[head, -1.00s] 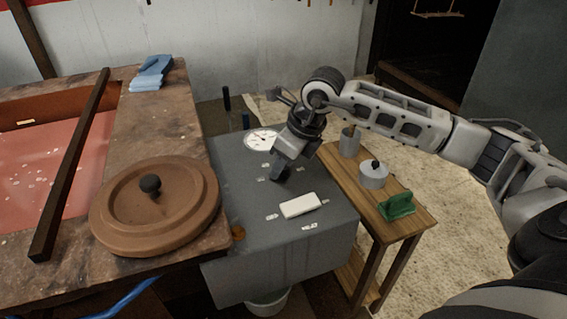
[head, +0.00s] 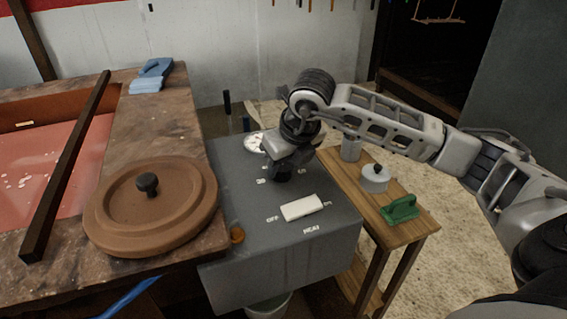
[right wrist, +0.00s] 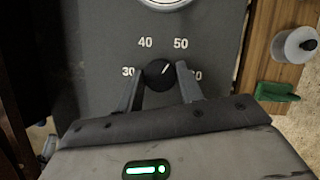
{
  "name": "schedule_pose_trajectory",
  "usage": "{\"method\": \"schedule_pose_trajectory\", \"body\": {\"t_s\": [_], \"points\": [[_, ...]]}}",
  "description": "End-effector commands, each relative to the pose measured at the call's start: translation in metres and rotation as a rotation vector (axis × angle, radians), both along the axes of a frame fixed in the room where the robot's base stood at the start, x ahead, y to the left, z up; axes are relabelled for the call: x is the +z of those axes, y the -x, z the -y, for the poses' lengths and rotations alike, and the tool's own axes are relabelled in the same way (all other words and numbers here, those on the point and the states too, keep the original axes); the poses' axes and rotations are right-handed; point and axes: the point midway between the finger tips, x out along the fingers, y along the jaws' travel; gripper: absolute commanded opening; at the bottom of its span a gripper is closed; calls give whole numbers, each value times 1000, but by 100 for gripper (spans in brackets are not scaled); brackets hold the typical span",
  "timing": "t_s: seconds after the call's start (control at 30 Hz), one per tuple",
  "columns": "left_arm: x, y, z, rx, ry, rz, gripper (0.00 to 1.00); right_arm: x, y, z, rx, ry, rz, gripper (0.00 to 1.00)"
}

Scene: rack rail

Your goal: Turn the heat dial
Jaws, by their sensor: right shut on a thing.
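The heat dial (right wrist: 159,73) is a round black knob with a white pointer mark, on the top of a grey control box (head: 230,200). In the right wrist view its mark points up and right, toward the 50; the numbers 30, 40 and 50 show around it. My right gripper (right wrist: 160,88) is shut on the dial, one finger on each side. In the head view my right gripper (head: 282,174) comes down over the dial and mostly hides it. My left gripper is not in view.
A white bar-shaped switch (head: 301,207) and a round gauge (head: 255,143) are on the box. A brown round lid (head: 190,200) lies on the left bench.

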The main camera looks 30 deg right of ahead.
Motion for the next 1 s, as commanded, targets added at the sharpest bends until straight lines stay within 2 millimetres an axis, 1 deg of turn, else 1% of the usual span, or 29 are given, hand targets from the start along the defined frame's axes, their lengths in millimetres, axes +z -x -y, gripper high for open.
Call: {"method": "schedule_pose_trajectory", "body": {"t_s": [0.23,0.27,0.3,0.33,0.6,0.73,0.87,1.0], "points": [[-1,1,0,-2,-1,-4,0,0,0,1,0,3,-3,14],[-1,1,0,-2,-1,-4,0,0,0,1,0,2,-3,45],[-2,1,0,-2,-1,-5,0,0,0,1,0,2,-2,56],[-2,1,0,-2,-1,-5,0,0,0,1,0,2,-2,59],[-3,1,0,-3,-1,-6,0,1,0,0,1,0,-1,59],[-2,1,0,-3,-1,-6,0,9,3,0,2,0,1,59],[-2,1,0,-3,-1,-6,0,31,12,1,2,2,4,59],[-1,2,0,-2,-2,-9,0,63,25,1,2,1,5,59]]}}
